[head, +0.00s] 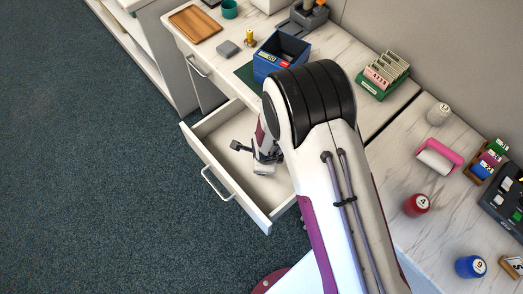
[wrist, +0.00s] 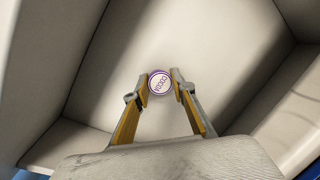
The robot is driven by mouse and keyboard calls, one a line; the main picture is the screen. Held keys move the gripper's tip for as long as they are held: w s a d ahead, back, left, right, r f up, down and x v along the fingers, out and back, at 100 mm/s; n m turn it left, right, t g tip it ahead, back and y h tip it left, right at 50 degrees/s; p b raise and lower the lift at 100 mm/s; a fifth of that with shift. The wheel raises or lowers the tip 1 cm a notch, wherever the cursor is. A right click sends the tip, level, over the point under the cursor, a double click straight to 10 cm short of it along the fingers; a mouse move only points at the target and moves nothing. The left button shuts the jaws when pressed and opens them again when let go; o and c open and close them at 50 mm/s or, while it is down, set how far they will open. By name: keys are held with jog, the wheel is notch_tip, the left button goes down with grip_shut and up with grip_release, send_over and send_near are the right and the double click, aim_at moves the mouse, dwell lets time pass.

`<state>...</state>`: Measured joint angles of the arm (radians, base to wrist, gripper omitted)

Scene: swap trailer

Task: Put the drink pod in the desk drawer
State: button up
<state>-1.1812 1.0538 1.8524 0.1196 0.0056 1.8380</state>
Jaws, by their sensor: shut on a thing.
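The drink pod (wrist: 160,83) is a small round thing with a white, lettered lid and a purple rim. My gripper (wrist: 160,82) is shut on it, one fingertip on each side, in the wrist view. In the head view my gripper (head: 256,155) is inside the open desk drawer (head: 221,187); the pod cannot be made out there. The drawer is pulled well out, with pale walls and a bar handle on its front. Its floor (wrist: 205,40) shows around the pod in the wrist view. I cannot tell whether the pod touches the floor.
Numbered canisters, one red (head: 416,204) and one blue (head: 470,266), stand at right. The visible drawer floor around the pod is clear.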

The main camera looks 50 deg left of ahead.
jog(key=shift+f, duration=0.3)
jog(key=o, duration=0.8)
jog(key=shift+r, duration=0.1)
jog(key=shift+v, duration=6.05)
